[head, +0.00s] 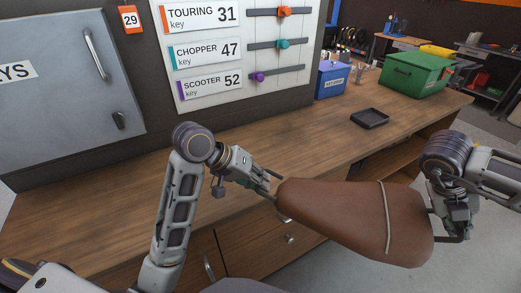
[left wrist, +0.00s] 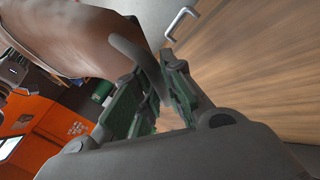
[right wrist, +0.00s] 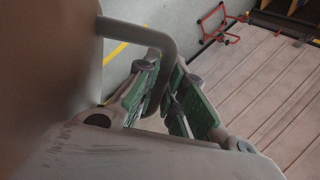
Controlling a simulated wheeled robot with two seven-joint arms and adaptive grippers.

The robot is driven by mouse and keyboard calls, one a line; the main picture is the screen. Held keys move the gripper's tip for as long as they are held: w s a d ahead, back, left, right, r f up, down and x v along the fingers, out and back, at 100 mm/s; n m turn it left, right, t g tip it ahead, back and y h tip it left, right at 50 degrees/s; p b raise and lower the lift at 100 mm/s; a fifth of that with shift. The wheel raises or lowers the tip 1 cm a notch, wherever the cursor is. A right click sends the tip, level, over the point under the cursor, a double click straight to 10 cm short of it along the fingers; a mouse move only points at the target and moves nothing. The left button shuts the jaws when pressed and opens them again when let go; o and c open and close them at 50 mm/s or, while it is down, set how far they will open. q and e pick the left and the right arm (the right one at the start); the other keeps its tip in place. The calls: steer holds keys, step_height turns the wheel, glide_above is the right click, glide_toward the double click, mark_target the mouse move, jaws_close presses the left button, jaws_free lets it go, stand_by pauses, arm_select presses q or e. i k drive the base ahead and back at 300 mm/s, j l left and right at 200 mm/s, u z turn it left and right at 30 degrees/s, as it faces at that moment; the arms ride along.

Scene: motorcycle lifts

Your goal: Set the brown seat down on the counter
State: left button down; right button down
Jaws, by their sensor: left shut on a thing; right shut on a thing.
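The brown seat (head: 335,212) is held in the air in front of the wooden counter (head: 130,213), its narrow end toward the left and a thin strap across its wide end. My left gripper (head: 272,190) is shut on a grey handle at the seat's narrow end; the handle also shows in the left wrist view (left wrist: 135,57). My right gripper (head: 462,232) is shut on a grey handle at the wide end, and that handle shows in the right wrist view (right wrist: 165,50). The seat hides part of the counter's drawers.
A small black tray (head: 369,119), a green toolbox (head: 415,76) and a blue box (head: 332,80) stand on the counter's far right part. A grey key cabinet (head: 70,70) and a key board (head: 240,50) are on the wall behind. The counter's left and middle top is clear.

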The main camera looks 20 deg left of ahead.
mark_target(269, 152)
steer(key=i+l+u, duration=0.15)
steer(key=u, duration=0.25)
steer(key=i+l+u, duration=0.25)
steer(key=u, duration=0.15)
steer(key=i+l+u, duration=0.45)
steer(key=l+u, duration=0.3)
steer(key=j, duration=0.1)
